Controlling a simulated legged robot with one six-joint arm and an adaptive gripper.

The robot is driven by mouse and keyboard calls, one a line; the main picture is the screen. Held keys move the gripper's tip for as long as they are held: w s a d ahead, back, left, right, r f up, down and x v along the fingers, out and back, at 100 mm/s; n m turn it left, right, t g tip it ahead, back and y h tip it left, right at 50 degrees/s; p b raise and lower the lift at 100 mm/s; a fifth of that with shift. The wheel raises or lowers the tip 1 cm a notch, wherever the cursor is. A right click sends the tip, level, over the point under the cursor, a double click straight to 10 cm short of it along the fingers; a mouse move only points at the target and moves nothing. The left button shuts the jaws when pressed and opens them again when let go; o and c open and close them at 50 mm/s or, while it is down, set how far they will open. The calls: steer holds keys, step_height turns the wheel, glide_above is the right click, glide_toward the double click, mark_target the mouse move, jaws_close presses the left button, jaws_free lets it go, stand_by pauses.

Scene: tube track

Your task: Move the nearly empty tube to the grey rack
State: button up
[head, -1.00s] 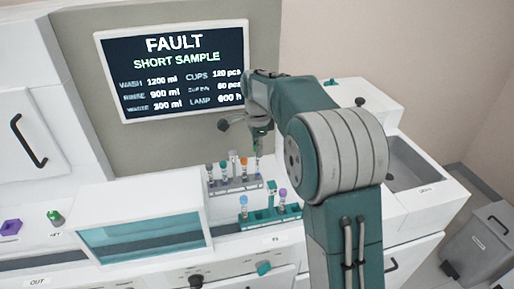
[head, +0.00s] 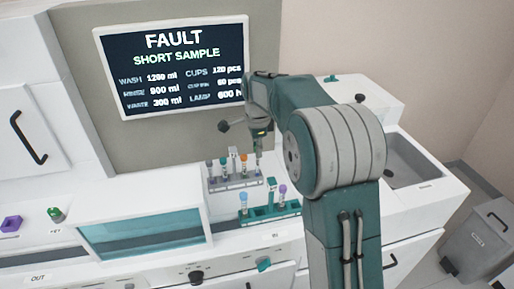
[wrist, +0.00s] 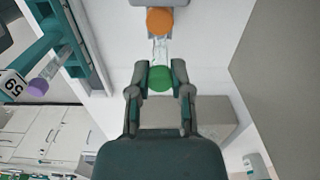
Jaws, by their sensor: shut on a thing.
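My gripper (wrist: 160,82) is shut on a green-capped tube (wrist: 160,77), which looks mostly clear in the wrist view. In the head view my gripper (head: 259,146) is over the right end of the grey rack (head: 236,185). The held tube's lower end is at or just above that rack; I cannot tell if it is in a hole. The grey rack holds several capped tubes, one with an orange cap (head: 244,158). An orange cap (wrist: 160,20) is just ahead of the held tube in the wrist view.
A glass-fronted box (head: 145,238) stands to the left. The screen (head: 175,70) behind reads "FAULT SHORT SAMPLE". A sink (head: 410,170) lies to the right.

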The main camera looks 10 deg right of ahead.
steer(key=shift+f, duration=0.45)
steer(key=o, duration=0.9)
step_height(320, 180, up, 12)
steer(key=shift+f, duration=0.1)
stand_by(0.4)
stand_by(0.4)
